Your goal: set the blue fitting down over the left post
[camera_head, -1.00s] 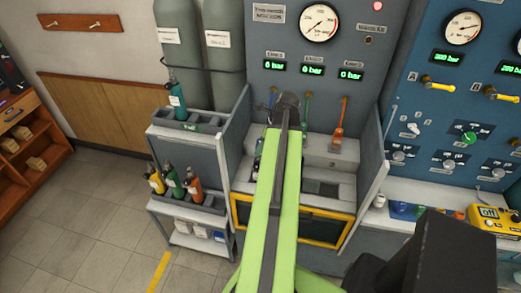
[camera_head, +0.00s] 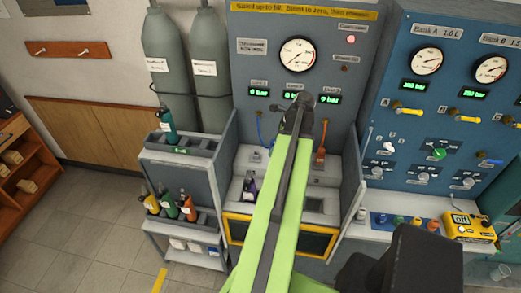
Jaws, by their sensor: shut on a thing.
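My gripper (camera_head: 299,104) shows from behind at the far end of my green arm, in front of the grey test panel. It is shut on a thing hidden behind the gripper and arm. A blue hose (camera_head: 260,128) hangs from the panel just left of the gripper; I cannot make out a blue fitting on it. A small fixture (camera_head: 257,156) on the pale bench ledge below the hose may be the left post, but it is too small to tell. An orange hose with its fitting (camera_head: 320,150) is right of my arm.
Grey side walls (camera_head: 352,185) bound the bench bay on both sides. A dark purple bottle (camera_head: 250,189) stands in the bay, left of my arm. A rack of coloured bottles (camera_head: 170,207) stands left, and a yellow device (camera_head: 468,226) sits on the right counter.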

